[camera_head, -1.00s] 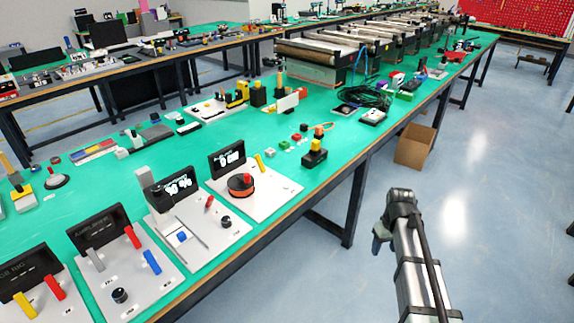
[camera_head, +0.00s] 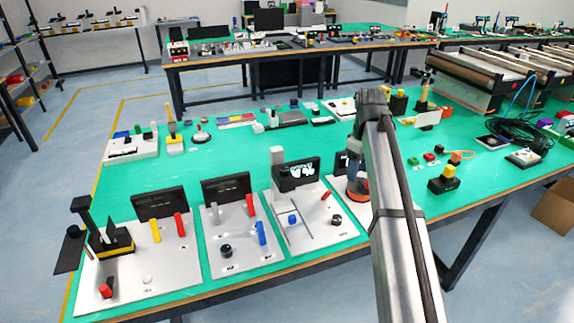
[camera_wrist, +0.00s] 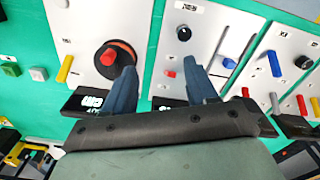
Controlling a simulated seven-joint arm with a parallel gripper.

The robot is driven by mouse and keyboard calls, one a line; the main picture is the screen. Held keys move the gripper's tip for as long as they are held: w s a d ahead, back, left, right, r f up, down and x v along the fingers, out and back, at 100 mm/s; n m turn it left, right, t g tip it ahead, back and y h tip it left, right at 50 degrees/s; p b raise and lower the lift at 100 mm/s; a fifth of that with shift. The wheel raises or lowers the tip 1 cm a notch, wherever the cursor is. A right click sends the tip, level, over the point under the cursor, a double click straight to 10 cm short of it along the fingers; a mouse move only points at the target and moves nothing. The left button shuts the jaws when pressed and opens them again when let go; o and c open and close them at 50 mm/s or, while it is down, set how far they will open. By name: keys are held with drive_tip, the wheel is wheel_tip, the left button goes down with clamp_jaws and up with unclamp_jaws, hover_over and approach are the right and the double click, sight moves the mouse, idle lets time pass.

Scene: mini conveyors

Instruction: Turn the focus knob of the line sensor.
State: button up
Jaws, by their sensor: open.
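Several white control boards stand along the table's front edge. One board (camera_head: 335,232) carries a dark display (camera_head: 297,174), a black round knob (camera_head: 336,220), a blue block on rails and a red lever. Left of it, another board has a black knob (camera_head: 226,250) and coloured levers. I cannot tell which board is the line sensor; labels are too small. My gripper (camera_wrist: 162,85) is open and empty, its two blue-grey fingers above the boards. In the wrist view, the orange-and-black dial (camera_wrist: 115,57) is by the left finger, and a black knob (camera_wrist: 183,33) lies beyond the fingertips.
A leftmost board (camera_head: 135,275) bears a tall black stand (camera_head: 88,225) and a red button. Small devices cover the table behind. Conveyors (camera_head: 480,75) stand at the back right, with black cables (camera_head: 515,130) nearby. Green tabletop (camera_head: 160,185) is bare behind the left boards.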

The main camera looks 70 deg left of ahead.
sight(284, 168)
drive_tip(key=s+a+r+n, duration=0.2)
drive_tip(key=s+a+r, duration=0.35)
drive_tip(key=s, duration=0.45)
drive_tip(key=s+a+r+n, duration=0.3)
drive_tip(key=s+a+r, duration=0.2)
drive_tip(key=s+r, duration=0.3)
drive_tip(key=f, duration=0.9)
drive_tip(key=s+f, duration=0.1)
drive_tip(key=f, duration=0.4)
drive_tip(key=shift+s+d+f, duration=0.1)
drive_tip(key=shift+d+f, duration=0.1)
drive_tip(key=shift+f, duration=0.1)
drive_tip(key=c, duration=1.1)
drive_tip(key=shift+o, duration=0.2)
